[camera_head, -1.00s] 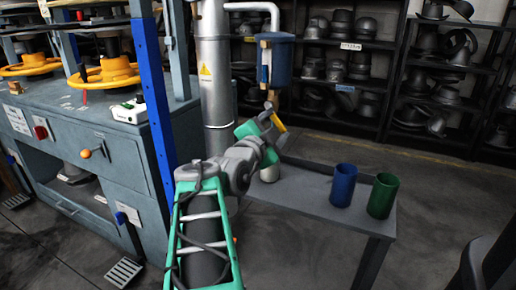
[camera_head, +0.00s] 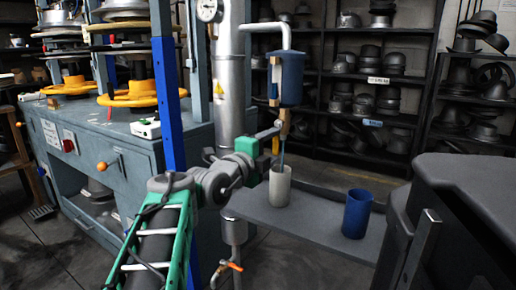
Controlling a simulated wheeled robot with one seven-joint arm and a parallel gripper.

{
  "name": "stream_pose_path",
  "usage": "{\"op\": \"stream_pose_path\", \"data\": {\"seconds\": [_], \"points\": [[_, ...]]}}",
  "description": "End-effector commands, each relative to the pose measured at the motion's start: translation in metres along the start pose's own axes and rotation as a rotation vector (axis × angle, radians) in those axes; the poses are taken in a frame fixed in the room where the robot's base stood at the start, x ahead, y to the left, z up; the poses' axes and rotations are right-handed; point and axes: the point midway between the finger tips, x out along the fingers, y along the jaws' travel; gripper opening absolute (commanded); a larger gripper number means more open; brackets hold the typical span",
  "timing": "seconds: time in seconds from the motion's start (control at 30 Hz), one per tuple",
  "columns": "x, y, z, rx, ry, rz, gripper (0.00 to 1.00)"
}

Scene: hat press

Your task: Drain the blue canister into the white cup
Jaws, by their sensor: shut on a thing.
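The blue canister (camera_head: 291,80) hangs high, just under the bent end of a white pipe, with a tan strip along its left side. The white cup (camera_head: 280,188) stands upright on the grey table (camera_head: 305,222), roughly below the canister. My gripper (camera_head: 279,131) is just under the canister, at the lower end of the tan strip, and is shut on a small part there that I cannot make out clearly. A thin bluish line runs from there down to the cup's mouth; whether it is liquid or a rod I cannot tell. The cup's inside is hidden.
A blue cup (camera_head: 357,214) stands on the table right of the white cup. A large dark grey body (camera_head: 470,215) fills the right foreground. The press bench (camera_head: 100,150) and a blue post (camera_head: 169,90) stand at left. Shelves of hat forms (camera_head: 365,75) line the back.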

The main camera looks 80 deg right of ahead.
Motion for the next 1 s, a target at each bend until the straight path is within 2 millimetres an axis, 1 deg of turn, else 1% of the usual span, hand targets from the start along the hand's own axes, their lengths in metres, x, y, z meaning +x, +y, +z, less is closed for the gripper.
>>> {"op": "stream_pose_path", "data": {"seconds": [0.03, 0.1, 0.47, 0.5, 0.73, 1.0], "points": [[0.0023, 0.0044, -0.0039, 0.003, 0.011, 0.009, 0.00], [0.0031, 0.0042, -0.0053, 0.010, 0.014, 0.009, 0.00], [0.0029, 0.0040, -0.0043, 0.014, 0.013, 0.008, 0.00], [0.0028, 0.0040, -0.0040, 0.013, 0.012, 0.008, 0.60], [0.0019, 0.0029, -0.0020, 0.013, 0.007, 0.005, 0.78], [-0.0015, 0.0007, 0.0000, 0.014, 0.002, 0.002, 0.78]]}}
